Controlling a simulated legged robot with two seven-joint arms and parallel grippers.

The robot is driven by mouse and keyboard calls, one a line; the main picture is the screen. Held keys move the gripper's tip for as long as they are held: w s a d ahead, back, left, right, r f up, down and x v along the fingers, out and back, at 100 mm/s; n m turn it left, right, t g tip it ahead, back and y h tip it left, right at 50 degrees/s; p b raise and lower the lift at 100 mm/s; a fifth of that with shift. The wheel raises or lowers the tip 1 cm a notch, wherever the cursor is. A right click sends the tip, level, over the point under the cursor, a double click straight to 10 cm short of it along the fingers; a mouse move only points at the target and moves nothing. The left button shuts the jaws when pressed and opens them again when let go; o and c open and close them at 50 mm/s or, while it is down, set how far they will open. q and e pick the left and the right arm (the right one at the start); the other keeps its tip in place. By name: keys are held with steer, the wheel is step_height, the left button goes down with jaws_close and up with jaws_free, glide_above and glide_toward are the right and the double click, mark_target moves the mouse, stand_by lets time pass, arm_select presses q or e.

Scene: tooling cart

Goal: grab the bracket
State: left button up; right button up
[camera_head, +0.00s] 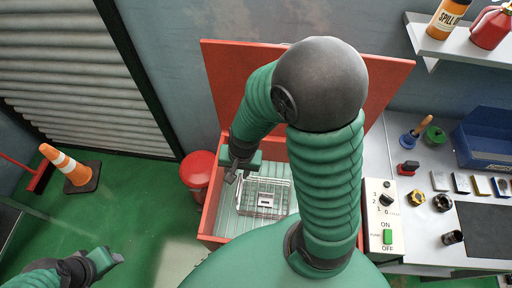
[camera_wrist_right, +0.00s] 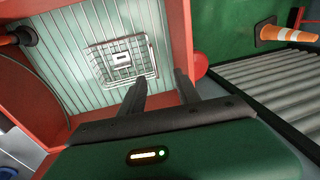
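I cannot pick out a bracket for certain in either view. A wire basket (camera_head: 263,198) with a small white-and-dark label lies on the ribbed floor of a red open cart bin (camera_head: 209,222). It also shows in the right wrist view (camera_wrist_right: 98,66), beyond the fingertips. My right gripper (camera_head: 235,175) hangs over the bin's left part, beside and above the basket. In the right wrist view its two fingers (camera_wrist_right: 160,78) stand apart with nothing between them. My left gripper (camera_head: 112,258) is low at the left, over the green floor, away from the bin; its fingers are too small to judge.
The bin's red lid (camera_head: 222,75) stands raised behind it. A red round-topped can (camera_head: 197,168) is close on the left. A workbench (camera_head: 410,240) with a switch box (camera_head: 381,213) and small parts borders the right. An orange cone (camera_head: 66,166) stands at far left.

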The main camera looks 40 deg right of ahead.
steer(key=d+f+m, duration=0.1)
steer(key=f+m, duration=0.1)
steer(key=m, duration=0.1)
steer(key=d+f+m, duration=0.2)
steer(key=m, duration=0.2)
steer(key=s+d+f+m+g+p, duration=0.1)
steer(key=d+f+m, duration=0.1)
steer(key=m, duration=0.1)
steer(key=shift+m, duration=0.3)
steer(key=shift+c, duration=0.3)
steer(key=m+b, duration=0.5)
steer(key=m, duration=0.3)
glide_above(266, 194)
steer(key=shift+g+h, duration=0.3)
steer(key=shift+g, duration=0.1)
steer(key=f, duration=1.5)
steer(key=shift+w+f, duration=0.2)
steer(key=shift+w, duration=0.05)
steer(key=shift+f, duration=0.35)
steer(key=f, duration=0.5)
steer(key=shift+s+d, duration=0.2)
steer(key=shift+w+f, duration=0.1)
jaws_close()
